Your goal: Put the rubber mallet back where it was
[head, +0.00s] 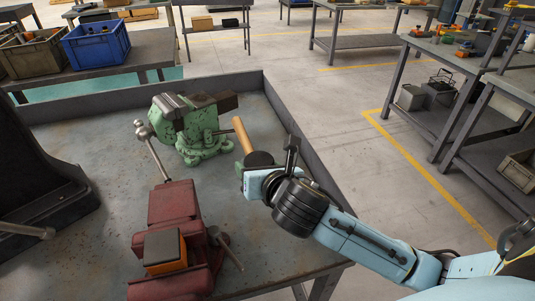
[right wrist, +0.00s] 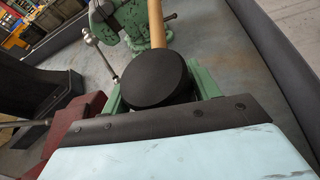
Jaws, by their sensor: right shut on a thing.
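The rubber mallet shows a round black head (head: 259,160) and a pale wooden handle (head: 242,135). My right gripper (head: 247,172) is shut on the mallet by its head, near the right side of the workbench. In the right wrist view the black head (right wrist: 155,78) sits between the green fingers, and the handle (right wrist: 156,25) points away toward the green vise. The handle stands tilted, its end close to the right of the vise in the head view. I cannot tell whether the mallet touches the bench. My left gripper is not in view.
The green vise (head: 200,130) stands at the back of the bench (head: 105,150). A red vise (head: 172,205) with an orange-and-black block (head: 165,251) is in front. A dark machine (head: 35,180) stands left. A raised rim (head: 275,105) edges the bench.

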